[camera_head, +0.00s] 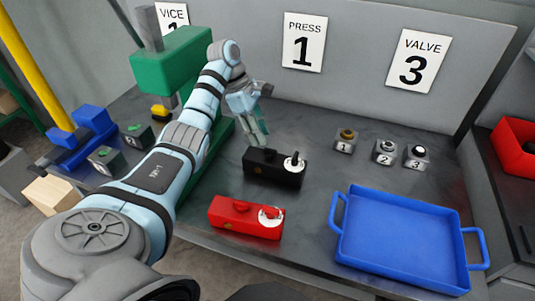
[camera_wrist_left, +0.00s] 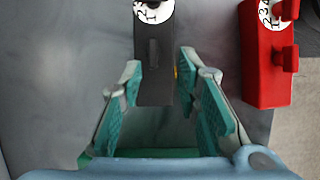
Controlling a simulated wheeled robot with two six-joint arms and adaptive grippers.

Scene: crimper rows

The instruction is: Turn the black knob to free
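A black block (camera_head: 276,174) lies on the grey bench and carries a white numbered dial with a dark knob (camera_head: 295,159) at its right end. The black block (camera_wrist_left: 153,86) also shows in the left wrist view, with its dial (camera_wrist_left: 150,14) cut by the top edge and a raised dark piece nearer me. My left gripper (camera_head: 260,140) is over the block's left end, away from the dial. In the left wrist view my left gripper (camera_wrist_left: 161,68) is open, its green-padded fingers either side of the block's near end; I cannot tell if they touch. My right gripper is not in view.
A red block (camera_head: 238,217) with a similar dial lies in front. A blue tray (camera_head: 400,245) is at right.

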